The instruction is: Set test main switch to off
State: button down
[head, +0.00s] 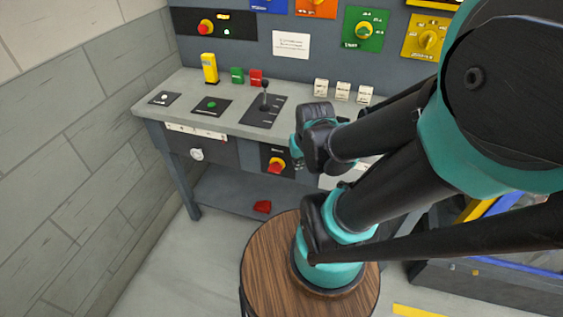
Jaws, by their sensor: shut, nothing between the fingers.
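Other rotary knobs are on the back panel: a green plate with a knob (364,29) and a yellow plate with a knob (428,39). My arm reaches in from the right, and its black and teal wrist is over the bench's front edge. My gripper's fingers are hidden behind the wrist.
The grey bench (190,88) carries a black lever (265,95), a yellow block (209,68), a green button (211,105) and several white switches (321,87). A white knob (197,154) is on the front. A red object (262,207) lies on the lower shelf. A wall stands left.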

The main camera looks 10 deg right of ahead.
aim_at(276, 167)
jog(key=u, duration=0.4)
jog(key=k+l+u, duration=0.25)
jog(key=u, duration=0.15)
jog(key=k+l+u, duration=0.15)
jog(key=k+u, duration=0.2)
jog(key=k+l+u, duration=0.1)
jog(key=k, duration=0.5)
jog(key=k+l+u, duration=0.1)
jog(key=k, duration=0.45)
